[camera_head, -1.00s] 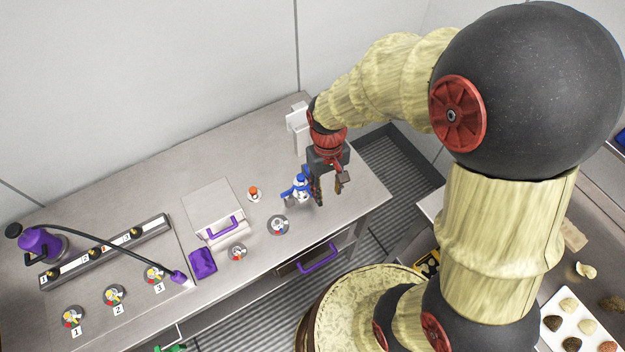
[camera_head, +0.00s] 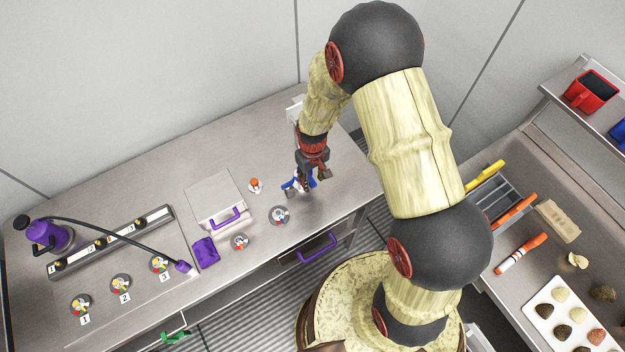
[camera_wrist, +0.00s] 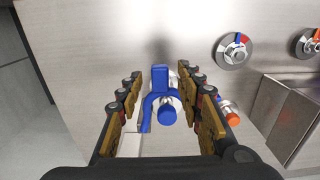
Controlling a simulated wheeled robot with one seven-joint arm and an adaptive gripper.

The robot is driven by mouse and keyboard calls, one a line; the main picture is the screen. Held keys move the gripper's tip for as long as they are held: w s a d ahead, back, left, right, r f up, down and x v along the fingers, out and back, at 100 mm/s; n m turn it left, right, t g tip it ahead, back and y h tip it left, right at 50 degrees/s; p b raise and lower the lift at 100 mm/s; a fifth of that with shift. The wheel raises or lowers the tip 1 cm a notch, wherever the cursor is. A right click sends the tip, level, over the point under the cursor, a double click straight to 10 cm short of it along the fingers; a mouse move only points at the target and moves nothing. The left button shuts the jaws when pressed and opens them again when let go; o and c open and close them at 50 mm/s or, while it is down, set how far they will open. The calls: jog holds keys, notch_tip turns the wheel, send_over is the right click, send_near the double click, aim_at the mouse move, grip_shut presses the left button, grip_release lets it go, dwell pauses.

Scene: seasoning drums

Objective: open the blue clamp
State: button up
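The blue clamp (camera_wrist: 147,108) stands on the steel counter and shows between my gripper's fingers in the wrist view. It has a blue lever and a round blue knob (camera_wrist: 167,112). In the head view the blue clamp (camera_head: 290,186) is partly hidden by my gripper (camera_head: 316,184). My gripper also shows in the wrist view (camera_wrist: 164,112), with its fingers spread apart on both sides of the clamp. A gap shows between each finger and the clamp. I cannot tell how far the fingertips reach down around it.
An orange-topped fitting (camera_head: 255,185) and a dial (camera_head: 279,215) sit left of the clamp. A steel box (camera_head: 207,202) with a purple handle and a purple block (camera_head: 205,251) stand further left. The counter's front edge is close to my gripper.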

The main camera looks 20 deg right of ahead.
jog(key=shift+f, duration=0.6)
jog(key=c, duration=0.4)
grip_shut()
